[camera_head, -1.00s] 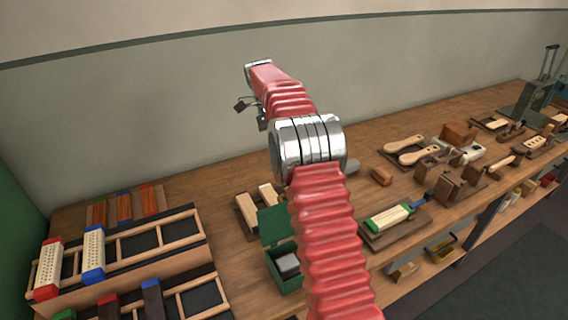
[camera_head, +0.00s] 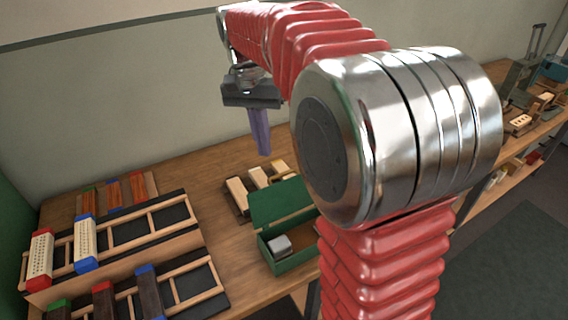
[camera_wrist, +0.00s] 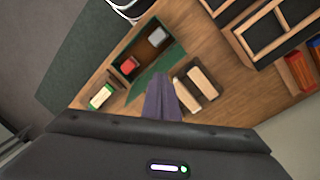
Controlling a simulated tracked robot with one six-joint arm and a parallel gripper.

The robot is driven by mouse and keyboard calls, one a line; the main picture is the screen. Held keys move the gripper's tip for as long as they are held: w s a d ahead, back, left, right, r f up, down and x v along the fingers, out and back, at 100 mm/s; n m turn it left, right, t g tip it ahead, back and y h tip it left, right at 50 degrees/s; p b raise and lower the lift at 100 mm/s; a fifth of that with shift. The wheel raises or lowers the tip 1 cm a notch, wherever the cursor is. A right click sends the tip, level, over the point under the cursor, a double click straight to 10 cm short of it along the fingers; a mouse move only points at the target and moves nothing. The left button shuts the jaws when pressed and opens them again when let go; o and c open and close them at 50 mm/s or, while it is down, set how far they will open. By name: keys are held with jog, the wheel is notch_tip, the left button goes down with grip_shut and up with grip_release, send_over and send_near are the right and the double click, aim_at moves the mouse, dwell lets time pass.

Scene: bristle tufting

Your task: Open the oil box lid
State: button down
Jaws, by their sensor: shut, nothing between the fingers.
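The green oil box (camera_head: 294,262) stands on the wooden bench, partly hidden behind my arm in the head view. Its green lid (camera_head: 279,202) is raised at the back edge, so the inside shows. A grey metal block (camera_head: 280,244) lies inside. In the wrist view the lid (camera_wrist: 160,70) shows beside the open box, and a red item (camera_wrist: 128,65) and the grey block (camera_wrist: 157,37) are in it. My gripper (camera_head: 261,146) points down, its purple fingers shut and empty, above the bench and apart from the lid. The fingers (camera_wrist: 163,88) also show in the wrist view.
Wooden blocks on a dark tray (camera_head: 238,195) lie just behind the box. Ladder-like racks with brush blocks (camera_head: 125,242) fill the bench to the left. A wall (camera_head: 120,105) stands behind. Bare bench lies between the racks and box.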

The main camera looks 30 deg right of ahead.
jog(key=s+a+f+n+t, duration=0.2)
jog(key=s+n, duration=0.3)
jog(key=s, duration=0.4)
jog(key=s+a+f+n+t, duration=0.2)
jog(key=s+a+n+t, duration=0.3)
jog(key=s, duration=0.4)
jog(key=shift+s+f+y, duration=0.35)
jog(key=shift+f+y, duration=0.05)
